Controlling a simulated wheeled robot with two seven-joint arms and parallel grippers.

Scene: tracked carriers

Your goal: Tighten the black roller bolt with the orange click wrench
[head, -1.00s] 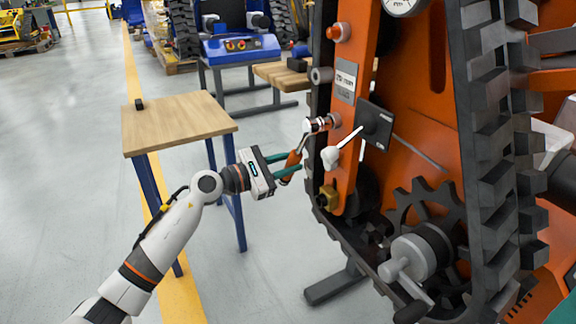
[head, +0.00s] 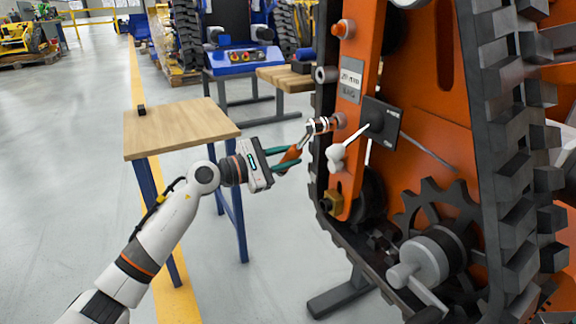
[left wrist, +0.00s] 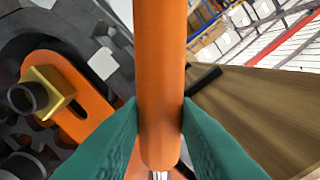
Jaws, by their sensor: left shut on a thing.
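The click wrench (head: 291,155) has an orange handle and a bright metal head (head: 318,126). My left gripper (head: 286,158) is shut on the handle with its teal fingers. In the left wrist view the orange handle (left wrist: 160,70) stands between both fingers (left wrist: 160,115). The wrench slants up to the right, and its head is at a short round boss (head: 340,121) on the orange carrier plate (head: 349,185). I cannot make out the black roller bolt; the wrench head may cover it. My right gripper is not in view.
A black panel (head: 381,123) with a white-knobbed lever (head: 336,158) is close right of the wrench. A brass block (head: 331,202) sits lower on the plate. Tracks (head: 500,130) and a sprocket (head: 433,205) stand to the right. A wooden table (head: 180,127) is left, with open floor around.

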